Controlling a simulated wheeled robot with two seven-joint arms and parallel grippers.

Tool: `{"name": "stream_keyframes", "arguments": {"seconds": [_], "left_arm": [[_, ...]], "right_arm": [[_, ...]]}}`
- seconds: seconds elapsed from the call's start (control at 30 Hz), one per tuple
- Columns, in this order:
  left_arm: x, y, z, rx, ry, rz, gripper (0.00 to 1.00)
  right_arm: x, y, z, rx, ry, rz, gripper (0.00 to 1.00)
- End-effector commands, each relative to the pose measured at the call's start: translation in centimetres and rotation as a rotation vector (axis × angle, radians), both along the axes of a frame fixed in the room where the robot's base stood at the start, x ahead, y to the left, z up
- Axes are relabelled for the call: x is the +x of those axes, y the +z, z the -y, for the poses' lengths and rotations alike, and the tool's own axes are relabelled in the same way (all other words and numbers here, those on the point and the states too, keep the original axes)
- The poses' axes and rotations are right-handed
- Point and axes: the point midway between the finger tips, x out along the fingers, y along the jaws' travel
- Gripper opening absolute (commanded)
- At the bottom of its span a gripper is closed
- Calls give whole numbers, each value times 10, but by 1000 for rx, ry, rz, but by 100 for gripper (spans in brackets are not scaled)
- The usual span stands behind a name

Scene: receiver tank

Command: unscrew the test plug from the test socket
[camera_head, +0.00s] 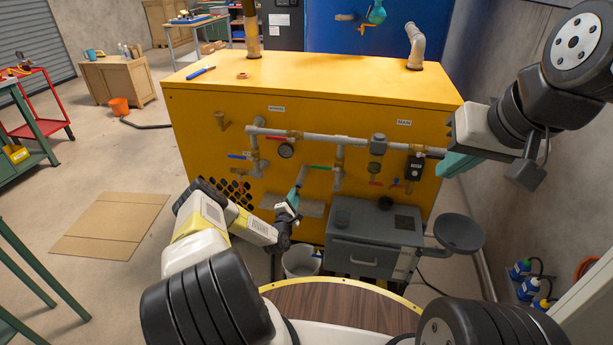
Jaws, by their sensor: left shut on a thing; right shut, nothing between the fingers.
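My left gripper (297,191) reaches up in front of the yellow cabinet's pipework, below the horizontal grey pipe (320,138). Its teal fingers are shut on a small part that is mostly hidden; I cannot tell whether it is the test plug. A short, tilted grey piece (303,172) shows just above the fingers. The test socket cannot be made out for certain.
The yellow cabinet (400,92) fills the middle. A dark grey box (365,245), a round black pan (459,233) and a pale bucket (301,262) stand below the pipes. A blue pen-like tool (201,72) lies on top. A flat cardboard sheet (108,225) lies left.

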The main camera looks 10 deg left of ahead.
Motion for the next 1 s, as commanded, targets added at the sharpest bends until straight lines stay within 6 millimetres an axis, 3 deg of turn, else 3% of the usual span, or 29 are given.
{"name": "stream_keyframes", "arguments": {"seconds": [0.23, 0.6, 1.0], "left_arm": [[-9, 0, -1, 0, 1, 0, 0], [-44, 0, -2, 1, 0, 0, 0], [-46, 0, -2, 1, 1, 0, 0]], "right_arm": [[0, 0, 0, 0, 0, 0, 0], [0, 0, 0, 0, 0, 0, 0], [0, 0, 0, 0, 0, 0, 0]]}}
